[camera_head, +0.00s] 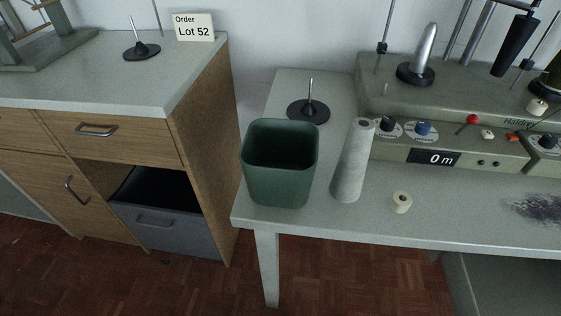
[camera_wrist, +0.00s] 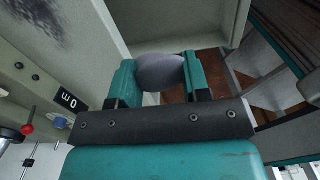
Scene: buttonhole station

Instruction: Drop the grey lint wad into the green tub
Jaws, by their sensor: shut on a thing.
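The grey lint wad (camera_wrist: 160,72) is a rounded grey lump between the teal fingers of my gripper (camera_wrist: 161,79) in the wrist view. My gripper is shut on it, with a finger on each side. The wad is held near the bench edge, with brown floor showing beyond. The green tub (camera_head: 280,185) stands upright and open-topped at the front left corner of the bench in the head view. Its inside looks dark and its bottom cannot be made out. My gripper is not in the head view, and I cannot make out the tub in the wrist view.
A black-based spindle (camera_head: 308,110) stands behind the tub. The machine (camera_head: 450,140) fills the back right. Dark lint (camera_head: 540,208) lies at right.

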